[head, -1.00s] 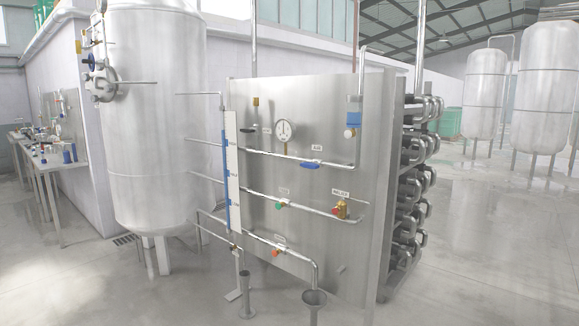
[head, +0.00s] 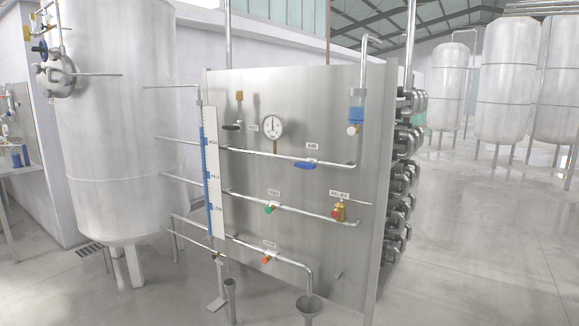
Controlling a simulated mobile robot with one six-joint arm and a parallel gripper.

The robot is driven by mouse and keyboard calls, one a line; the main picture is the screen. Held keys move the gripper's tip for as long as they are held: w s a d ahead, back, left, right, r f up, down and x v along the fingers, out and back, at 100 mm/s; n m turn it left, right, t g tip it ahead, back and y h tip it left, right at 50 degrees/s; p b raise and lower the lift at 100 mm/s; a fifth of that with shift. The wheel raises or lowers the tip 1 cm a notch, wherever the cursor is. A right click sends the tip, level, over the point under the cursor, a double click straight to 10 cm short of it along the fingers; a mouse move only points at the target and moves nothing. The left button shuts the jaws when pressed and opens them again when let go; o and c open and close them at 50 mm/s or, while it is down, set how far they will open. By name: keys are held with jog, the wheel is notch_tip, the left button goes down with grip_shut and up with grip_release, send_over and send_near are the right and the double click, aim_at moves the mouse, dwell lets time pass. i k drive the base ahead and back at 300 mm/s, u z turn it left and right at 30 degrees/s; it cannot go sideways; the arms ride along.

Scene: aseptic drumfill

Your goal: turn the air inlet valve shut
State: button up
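The air inlet valve has a blue handle (head: 305,165) and sits on the upper pipe of the steel panel, under a label reading AIR (head: 312,146). The handle appears to lie roughly along the pipe. The pipe runs on to the right and turns up to a blue-and-clear unit (head: 356,114). My gripper is not in the head view.
The steel panel (head: 300,95) also carries a gauge (head: 270,128), a green-handled valve (head: 271,209), a red-and-brass relief valve (head: 339,211) and an orange-handled valve (head: 267,259). A tank (head: 120,120) stands left. A funnel (head: 308,305) stands in front. Floor at right is clear.

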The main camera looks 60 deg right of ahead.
aim_at(306, 165)
jog(key=u, duration=0.05)
jog(key=i, duration=0.95)
jog(key=z, duration=0.1)
